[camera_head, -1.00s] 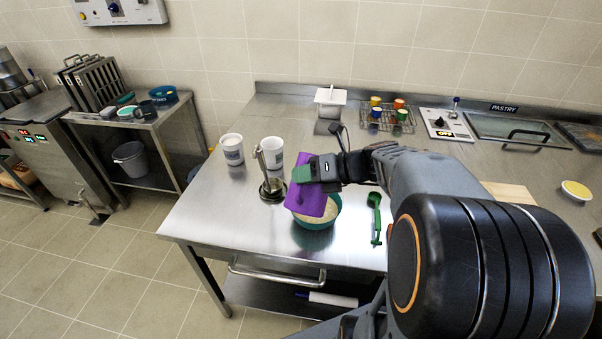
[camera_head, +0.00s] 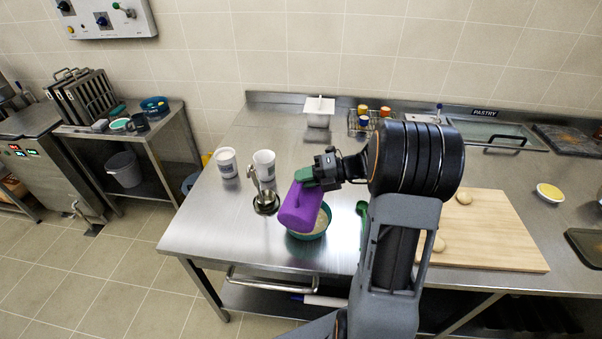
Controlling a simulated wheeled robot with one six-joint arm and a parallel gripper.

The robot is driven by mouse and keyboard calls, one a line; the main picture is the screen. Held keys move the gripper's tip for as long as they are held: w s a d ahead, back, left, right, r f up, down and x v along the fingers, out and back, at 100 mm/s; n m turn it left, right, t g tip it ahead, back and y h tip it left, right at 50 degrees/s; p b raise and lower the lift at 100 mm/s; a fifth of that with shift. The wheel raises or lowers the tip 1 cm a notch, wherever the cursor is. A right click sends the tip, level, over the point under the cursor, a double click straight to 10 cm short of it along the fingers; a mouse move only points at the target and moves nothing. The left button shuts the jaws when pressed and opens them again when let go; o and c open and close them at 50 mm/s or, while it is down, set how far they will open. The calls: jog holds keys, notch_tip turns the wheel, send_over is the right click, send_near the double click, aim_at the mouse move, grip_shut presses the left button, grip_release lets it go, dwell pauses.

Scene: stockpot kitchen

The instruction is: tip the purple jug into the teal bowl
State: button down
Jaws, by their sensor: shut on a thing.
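The purple jug (camera_head: 300,208) is in my gripper (camera_head: 308,178), which is shut on it at its upper right side. The jug is tilted and hangs over the left part of the teal bowl (camera_head: 325,228). The bowl stands on the steel table near its front edge. Pale contents (camera_head: 313,232) show inside the bowl, partly hidden behind the jug. I cannot see the jug's inside or any stream from it.
A green utensil (camera_head: 361,212) lies right of the bowl, partly behind my arm. A wooden board (camera_head: 490,235) lies further right.

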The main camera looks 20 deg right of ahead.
jog(key=shift+w+d+f+m+y+p, duration=0.25)
jog(key=shift+w+d+m+y+p, duration=0.3)
jog(key=shift+w+d, duration=0.3)
jog(key=w+d+m+y, duration=0.2)
jog(key=w+d+m, duration=0.3)
jog(key=w, duration=0.1)
jog(key=shift+w+d+r, duration=0.2)
jog(key=shift+d+r, duration=0.1)
jog(key=shift+r, duration=0.1)
dwell(2.2)
